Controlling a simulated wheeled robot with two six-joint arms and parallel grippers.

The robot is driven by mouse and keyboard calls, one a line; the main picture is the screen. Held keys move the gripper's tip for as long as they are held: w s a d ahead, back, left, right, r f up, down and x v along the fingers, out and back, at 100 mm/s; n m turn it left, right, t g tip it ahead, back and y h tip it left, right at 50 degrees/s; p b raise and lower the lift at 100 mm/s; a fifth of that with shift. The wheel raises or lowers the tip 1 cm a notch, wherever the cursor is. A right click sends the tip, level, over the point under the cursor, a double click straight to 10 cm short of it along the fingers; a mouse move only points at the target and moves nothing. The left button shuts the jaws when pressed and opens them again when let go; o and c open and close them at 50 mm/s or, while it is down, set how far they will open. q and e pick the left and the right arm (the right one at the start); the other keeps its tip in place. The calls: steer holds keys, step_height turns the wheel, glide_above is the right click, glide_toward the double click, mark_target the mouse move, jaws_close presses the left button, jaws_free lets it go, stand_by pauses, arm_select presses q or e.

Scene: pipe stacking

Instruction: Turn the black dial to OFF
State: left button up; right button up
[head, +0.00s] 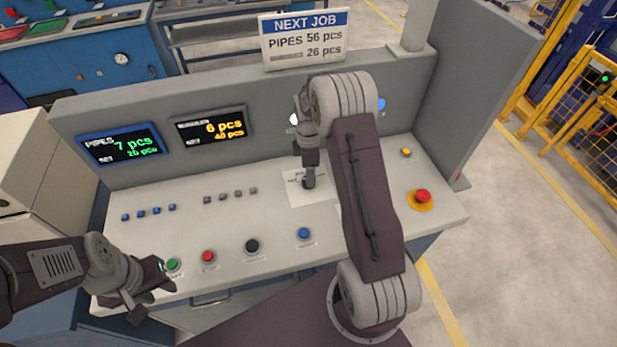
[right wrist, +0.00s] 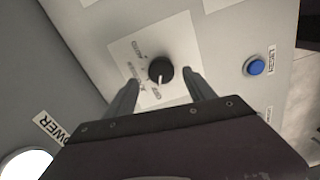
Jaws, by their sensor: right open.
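The black dial (right wrist: 160,70) sits on a white label plate (right wrist: 135,48) in the right wrist view. A pale mark on its face points toward the bottom of the picture, and the small lettering around it is too blurred to read surely. My right gripper (right wrist: 161,77) is open, with one finger on each side of the dial and visible gaps to it. In the head view, my right gripper (head: 309,182) points down over the white plate (head: 322,192) and largely hides the dial. My left gripper (head: 155,294) is open and empty near the console's front left edge.
Green (head: 173,265), red (head: 208,257), black (head: 252,246) and blue (head: 304,233) buttons line the console front. A red emergency button (head: 423,196) is at the right. Two displays (head: 122,145) stand on the back panel. A wall (head: 480,90) bounds the right side.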

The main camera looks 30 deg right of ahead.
step_height(320, 180, up, 5)
steer(key=shift+r, duration=0.1)
steer(key=shift+s, duration=0.1)
stand_by(0.3)
steer(key=s+a+r+t, duration=0.1)
steer(key=s+a+r, duration=0.5)
steer(key=a, duration=0.2)
steer(key=s+a+f+m, duration=0.1)
steer(key=s+f+m, duration=0.1)
steer(key=s+m, duration=0.4)
steer(key=s+a+f+m, duration=0.2)
steer(key=s+f+m, duration=0.1)
steer(key=s+m, duration=0.3)
steer(key=shift+s+f+m, duration=0.15)
steer(key=shift+m, duration=0.75)
